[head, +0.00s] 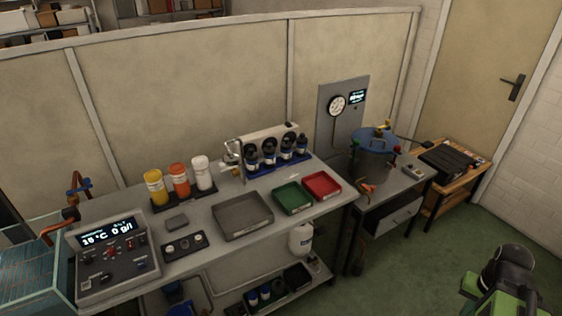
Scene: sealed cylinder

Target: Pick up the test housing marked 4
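Several small dark housings (269,155) with pale labels stand in a row in a blue rack (262,171) at the back of the grey bench. Their marks are too small to read, so I cannot tell which one is marked 4. Black round parts show just behind and above them. Similar dark and blue pieces (265,292) sit on the lower shelf, partly hidden. A green and black part of my arm shows at the lower right, away from the bench. My gripper's fingertips do not show.
The bench (203,265) carries grey (243,215), green (293,198) and red (322,186) trays, yellow, orange and white bottles (179,180) and a control box (108,257). A blue-lidded vessel (376,140) stands right. Green floor (420,265) is open in front.

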